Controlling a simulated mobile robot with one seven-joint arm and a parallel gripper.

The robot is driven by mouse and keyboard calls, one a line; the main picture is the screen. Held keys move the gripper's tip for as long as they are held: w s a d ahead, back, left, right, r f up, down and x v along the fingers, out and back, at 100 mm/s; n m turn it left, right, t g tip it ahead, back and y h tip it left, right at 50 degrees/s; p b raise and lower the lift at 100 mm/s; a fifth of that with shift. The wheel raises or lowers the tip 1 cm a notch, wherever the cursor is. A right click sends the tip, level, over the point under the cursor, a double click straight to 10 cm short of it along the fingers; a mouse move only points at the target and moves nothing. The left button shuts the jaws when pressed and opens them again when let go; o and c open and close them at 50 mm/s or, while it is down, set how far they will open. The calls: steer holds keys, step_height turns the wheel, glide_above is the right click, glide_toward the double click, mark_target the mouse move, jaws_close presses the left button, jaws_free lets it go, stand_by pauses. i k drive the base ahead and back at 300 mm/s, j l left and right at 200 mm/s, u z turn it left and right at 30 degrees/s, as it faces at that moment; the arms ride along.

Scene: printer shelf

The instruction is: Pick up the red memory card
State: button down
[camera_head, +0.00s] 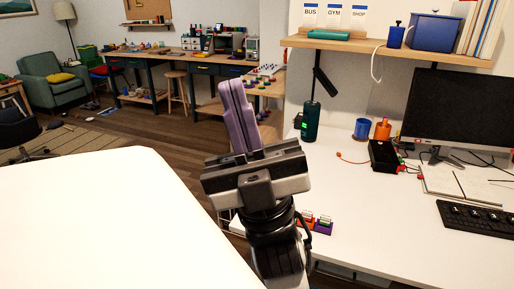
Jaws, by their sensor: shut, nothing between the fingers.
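My gripper (232,84) is shut and empty, with its purple fingers pointing up. It is held in the air in front of the left end of the white desk. A small red-orange piece with a white top (305,221) lies low on the desk, just right of my wrist and partly hidden by it. It may be the red memory card, but it is too small to tell. A small purple piece (324,227) with a similar top sits right beside it.
The white desk (372,228) holds a dark green bottle-like device (311,121), a blue cup (362,129), a black box (383,156), a monitor (462,112) and a keyboard (476,218). A shelf (390,48) hangs above. The desk's front middle is clear.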

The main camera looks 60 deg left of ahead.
mark_target(307, 214)
steer(key=u, duration=1.1)
steer(key=i+l, duration=0.15)
steer(key=l, duration=0.2)
steer(key=i+l, duration=0.15)
steer(key=l, duration=0.25)
steer(key=i+l, duration=0.1)
steer(key=l, duration=0.25)
steer(key=i+u, duration=0.05)
